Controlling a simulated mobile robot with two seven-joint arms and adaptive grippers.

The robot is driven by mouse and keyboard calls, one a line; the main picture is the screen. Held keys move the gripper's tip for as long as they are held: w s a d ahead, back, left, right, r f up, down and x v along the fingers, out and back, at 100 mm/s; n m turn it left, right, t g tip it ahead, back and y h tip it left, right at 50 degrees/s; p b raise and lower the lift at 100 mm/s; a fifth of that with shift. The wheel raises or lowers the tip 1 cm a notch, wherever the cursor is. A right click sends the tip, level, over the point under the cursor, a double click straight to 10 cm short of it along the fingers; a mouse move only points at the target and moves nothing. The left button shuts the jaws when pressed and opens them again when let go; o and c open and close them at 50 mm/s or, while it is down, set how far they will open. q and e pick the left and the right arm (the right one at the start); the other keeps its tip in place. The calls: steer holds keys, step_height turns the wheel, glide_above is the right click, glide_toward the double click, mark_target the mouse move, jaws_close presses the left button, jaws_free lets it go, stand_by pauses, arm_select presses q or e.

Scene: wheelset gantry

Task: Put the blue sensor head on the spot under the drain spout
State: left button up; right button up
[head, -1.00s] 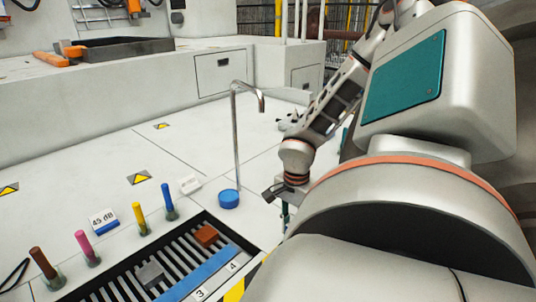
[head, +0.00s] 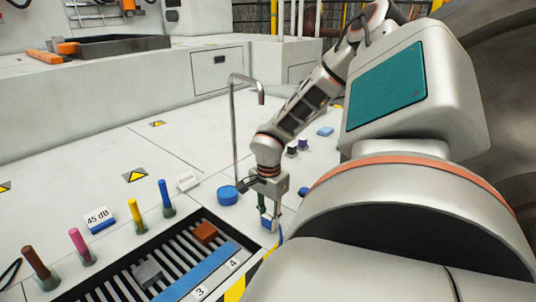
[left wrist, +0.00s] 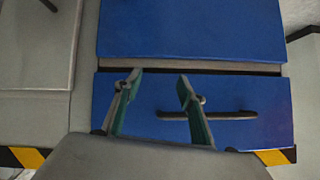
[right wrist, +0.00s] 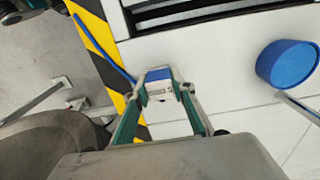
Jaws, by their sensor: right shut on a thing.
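My right gripper (head: 266,212) is shut on a small white and blue block (head: 266,223), which appears to be the sensor head. The block also shows between the fingertips in the right wrist view (right wrist: 158,80), and a thin blue cable (right wrist: 110,60) runs close to it. The drain spout (head: 233,120) is a thin bent metal pipe standing behind and left of the gripper. A round blue puck (head: 228,195) sits by its foot. I cannot make out a marked spot under the spout. My left gripper (left wrist: 158,82) is open and empty, facing a blue panel with a dark handle.
A slotted black grate (head: 165,270) lies in front, with a brown block and a blue bar on it. Several coloured pegs (head: 135,215) stand left of it. Small coloured objects (head: 303,145) stand behind my right wrist.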

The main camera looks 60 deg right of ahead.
mark_target(268, 215)
steer(key=shift+f, duration=0.1)
steer(key=o, duration=1.2)
steer(key=shift+c, duration=0.2)
step_height(268, 215, up, 6)
steer(key=shift+r+p, duration=0.1)
steer(key=shift+p, duration=0.7)
step_height(268, 215, up, 6)
steer(key=p, duration=0.1)
